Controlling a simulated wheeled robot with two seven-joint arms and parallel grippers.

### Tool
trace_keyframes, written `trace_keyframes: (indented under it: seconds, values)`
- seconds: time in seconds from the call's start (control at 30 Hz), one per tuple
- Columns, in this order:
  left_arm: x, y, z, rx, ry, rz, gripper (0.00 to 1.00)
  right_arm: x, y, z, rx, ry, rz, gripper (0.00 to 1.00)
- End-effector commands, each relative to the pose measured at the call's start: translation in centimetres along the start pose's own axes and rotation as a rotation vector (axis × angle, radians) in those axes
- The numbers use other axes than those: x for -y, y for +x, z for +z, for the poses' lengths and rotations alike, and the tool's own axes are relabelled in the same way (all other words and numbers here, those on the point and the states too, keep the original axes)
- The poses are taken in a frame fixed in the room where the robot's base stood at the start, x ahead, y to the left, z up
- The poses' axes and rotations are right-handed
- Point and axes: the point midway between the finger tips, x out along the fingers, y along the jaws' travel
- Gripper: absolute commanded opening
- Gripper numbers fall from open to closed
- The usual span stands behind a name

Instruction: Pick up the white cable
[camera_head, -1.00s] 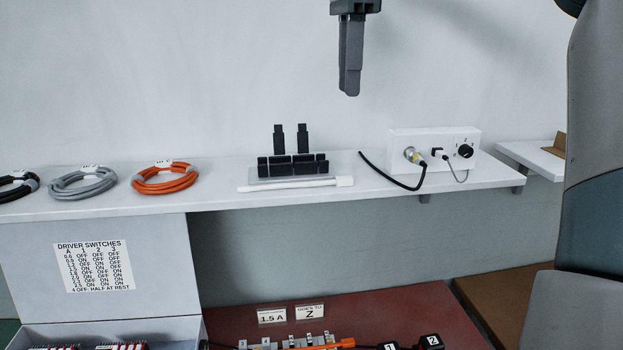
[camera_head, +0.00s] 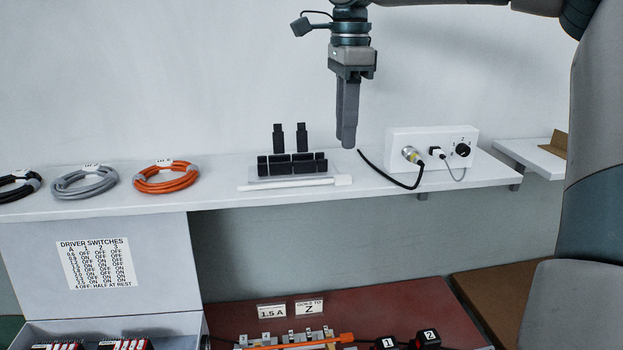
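A slim, straight white piece (camera_head: 288,185) with a thicker right end lies along the front edge of the shelf, before the rack. It is the only white cable-like thing I see, and I cannot tell for sure that it is the white cable. My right gripper (camera_head: 346,142) points down above the shelf, to the upper right of the white piece and apart from it in the picture. Its fingers show edge-on and overlap, so their opening is hidden. Nothing shows held in it. My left gripper is out of view.
The rack (camera_head: 292,166) holds black blocks, with two upright black pieces behind. A white box (camera_head: 432,148) with a black cable (camera_head: 392,180) stands right. Grey (camera_head: 84,183) and orange (camera_head: 166,178) coils lie left on the shelf (camera_head: 130,206). A red surface (camera_head: 400,310) lies below.

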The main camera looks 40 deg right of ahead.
Motion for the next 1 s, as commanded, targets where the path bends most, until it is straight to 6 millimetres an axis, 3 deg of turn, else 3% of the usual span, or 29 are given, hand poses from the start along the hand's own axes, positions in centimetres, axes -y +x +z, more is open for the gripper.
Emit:
trace_keyframes:
  seconds: [0.23, 0.77, 1.0]
  values:
    - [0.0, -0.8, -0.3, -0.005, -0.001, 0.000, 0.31, 0.0, 2.6, 0.0, 0.000, 0.000, 0.001, 0.25]
    - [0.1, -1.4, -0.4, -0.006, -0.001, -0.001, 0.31, -0.1, 3.5, -0.2, 0.000, 0.001, 0.003, 0.25]
    - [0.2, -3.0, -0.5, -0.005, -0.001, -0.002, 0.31, -0.1, 6.2, -0.8, -0.001, 0.001, 0.004, 0.25]
